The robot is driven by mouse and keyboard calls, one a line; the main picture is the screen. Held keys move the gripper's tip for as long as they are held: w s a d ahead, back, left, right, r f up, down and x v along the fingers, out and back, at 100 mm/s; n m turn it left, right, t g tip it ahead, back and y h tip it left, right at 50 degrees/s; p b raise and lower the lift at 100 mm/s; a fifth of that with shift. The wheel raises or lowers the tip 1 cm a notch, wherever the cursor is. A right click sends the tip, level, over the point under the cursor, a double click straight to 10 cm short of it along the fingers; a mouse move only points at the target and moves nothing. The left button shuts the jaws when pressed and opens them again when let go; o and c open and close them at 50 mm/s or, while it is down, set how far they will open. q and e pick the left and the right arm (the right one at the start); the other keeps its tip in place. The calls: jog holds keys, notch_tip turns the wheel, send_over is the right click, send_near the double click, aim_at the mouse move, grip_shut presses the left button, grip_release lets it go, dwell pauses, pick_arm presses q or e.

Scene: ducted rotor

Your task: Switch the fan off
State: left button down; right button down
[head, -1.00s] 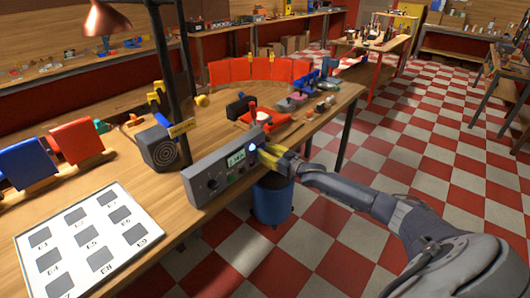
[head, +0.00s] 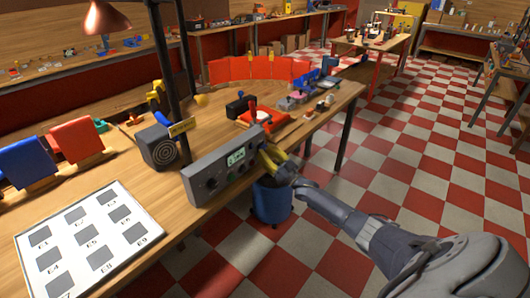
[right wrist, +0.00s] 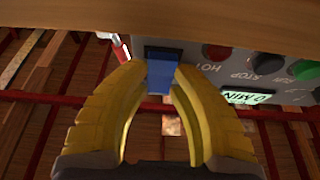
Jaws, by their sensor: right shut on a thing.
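The grey control box (head: 222,168) stands on the near edge of the wooden bench, with a small lit display (head: 236,156) and knobs on its front. In the right wrist view, its panel shows a red round part (right wrist: 214,52), a dark knob marked STOP (right wrist: 266,63) and a green button (right wrist: 303,69). My right gripper (head: 268,154) is at the right end of this front. Its yellow fingers are shut on a blue block-like part (right wrist: 160,76) at the panel. A dark box with a ringed round grille (head: 160,147), possibly the fan, stands behind; whether anything spins is unclear.
A white board with numbered squares (head: 118,191) lies at the near left. Blue and red panels (head: 27,165) stand at the left. A dark post (head: 172,80) rises behind the box. A blue bin (head: 271,203) stands on the floor under my right gripper.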

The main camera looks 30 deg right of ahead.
jog(key=shift+r, duration=0.1)
dwell(0.3)
jog(key=c, duration=1.1)
grip_release()
jog(key=v, duration=1.2)
jog(key=shift+f, duration=0.3)
